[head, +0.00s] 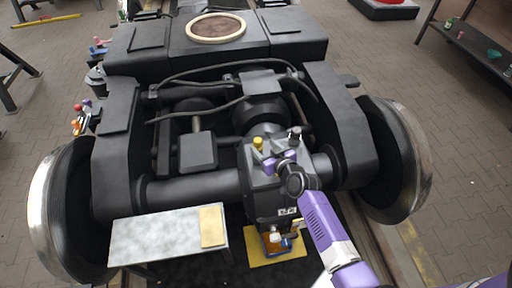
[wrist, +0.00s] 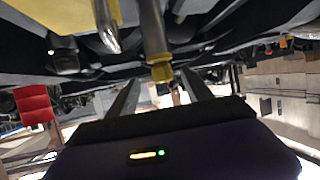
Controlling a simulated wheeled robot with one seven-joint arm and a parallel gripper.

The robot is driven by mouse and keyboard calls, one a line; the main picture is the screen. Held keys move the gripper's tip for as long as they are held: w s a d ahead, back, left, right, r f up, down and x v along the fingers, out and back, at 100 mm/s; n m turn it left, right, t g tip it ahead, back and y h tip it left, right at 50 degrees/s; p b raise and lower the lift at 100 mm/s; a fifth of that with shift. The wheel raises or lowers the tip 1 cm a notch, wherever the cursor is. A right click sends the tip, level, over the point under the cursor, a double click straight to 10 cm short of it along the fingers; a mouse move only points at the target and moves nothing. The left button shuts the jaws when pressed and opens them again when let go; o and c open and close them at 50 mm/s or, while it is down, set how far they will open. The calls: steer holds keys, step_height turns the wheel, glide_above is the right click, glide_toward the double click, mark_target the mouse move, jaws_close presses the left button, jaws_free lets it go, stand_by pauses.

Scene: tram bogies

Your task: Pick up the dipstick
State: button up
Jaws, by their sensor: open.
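The dipstick is probably the yellow-topped piece (head: 257,143) standing on the dark gearbox (head: 262,185) at the middle of the bogie. In the wrist view a yellow rod-like piece with a wider end (wrist: 155,45) hangs into the gap ahead of the fingers. I cannot tell whether it is between them or just beyond. My gripper (head: 274,163) is at the gearbox top, right of and below the yellow top in the head view. In the wrist view my gripper (wrist: 162,82) has its two dark fingers apart, with nothing clamped.
A dark fitting (head: 295,134) stands right of the yellow top. A grey shelf (head: 160,238) with a tan block (head: 212,227) is at front left. A yellow mat (head: 258,260) lies below the gearbox. Large wheels (head: 62,210) (head: 400,160) flank the bogie. A metal bar (wrist: 106,25) is close to the left finger.

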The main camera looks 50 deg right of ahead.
mark_target(260, 144)
steer(key=shift+x, duration=2.55)
steer(key=shift+w+a, duration=0.1)
steer(key=shift+a, duration=0.05)
steer(key=shift+c, duration=0.5)
steer(key=shift+r, duration=0.1)
jaws_close()
